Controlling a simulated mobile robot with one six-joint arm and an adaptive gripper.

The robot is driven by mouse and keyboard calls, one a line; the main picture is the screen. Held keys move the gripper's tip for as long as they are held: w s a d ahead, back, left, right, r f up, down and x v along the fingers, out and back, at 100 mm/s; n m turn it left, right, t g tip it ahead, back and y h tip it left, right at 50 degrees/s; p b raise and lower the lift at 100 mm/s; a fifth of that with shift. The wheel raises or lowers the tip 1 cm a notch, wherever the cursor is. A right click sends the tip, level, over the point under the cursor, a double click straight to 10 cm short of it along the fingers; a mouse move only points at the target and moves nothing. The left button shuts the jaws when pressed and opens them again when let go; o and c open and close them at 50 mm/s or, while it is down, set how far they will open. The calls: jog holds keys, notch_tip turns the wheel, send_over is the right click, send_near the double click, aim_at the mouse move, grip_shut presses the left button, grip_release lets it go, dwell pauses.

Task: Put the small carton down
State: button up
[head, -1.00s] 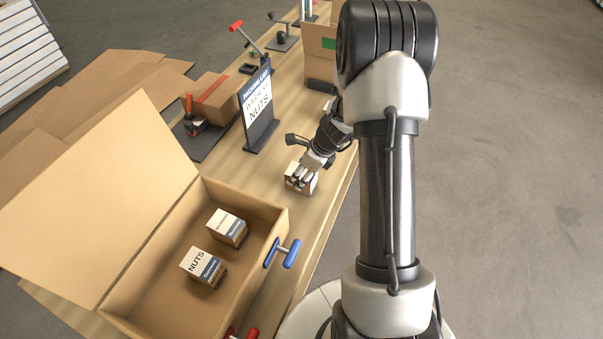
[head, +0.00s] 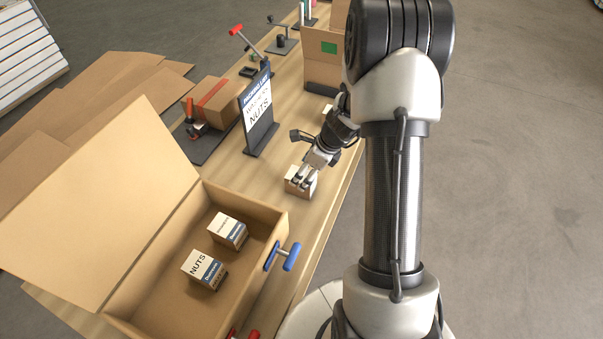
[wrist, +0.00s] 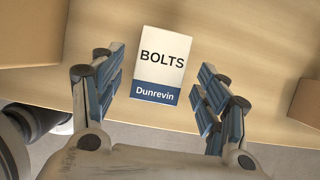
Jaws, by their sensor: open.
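The small carton (head: 299,182) stands on the wooden table, just right of the big open box. In the wrist view the small carton (wrist: 160,65) shows a white and blue face reading BOLTS and Dunrevin. My gripper (head: 305,179) is at the carton from above. In the wrist view my gripper (wrist: 162,98) has its fingers spread apart, one on each side of the carton, with a gap of table showing on both sides.
The big open box (head: 255,215) holds two small cartons, one marked NUTS (head: 205,269). A blue-handled clamp (head: 283,256) sits at its right wall. A packing list sign (head: 258,115) stands behind my gripper. Another open box (head: 322,72) is farther back.

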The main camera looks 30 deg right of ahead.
jog(key=p+v, duration=0.2)
jog(key=v, duration=0.6)
jog(key=s+a+r+n, duration=0.3)
jog(key=a+r+n, duration=0.3)
jog(key=r, duration=0.2)
jog(key=s+a+r+n, duration=0.3)
jog(key=a+r+n, duration=0.3)
jog(key=r+n, duration=0.15)
jog(key=s+a+r+n+h, duration=0.1)
jog(key=s+a+r+n, duration=0.1)
jog(key=s+n, duration=0.5)
jog(key=s+a+r+n+t+h, duration=0.1)
jog(key=s+a+r+n, duration=0.2)
jog(key=s+r+n, duration=0.2)
jog(key=shift+s+r+n+h, duration=0.35)
jog(key=shift+s+n, duration=1.1)
jog(key=shift+s, duration=0.75)
jog(key=shift+f, duration=0.1)
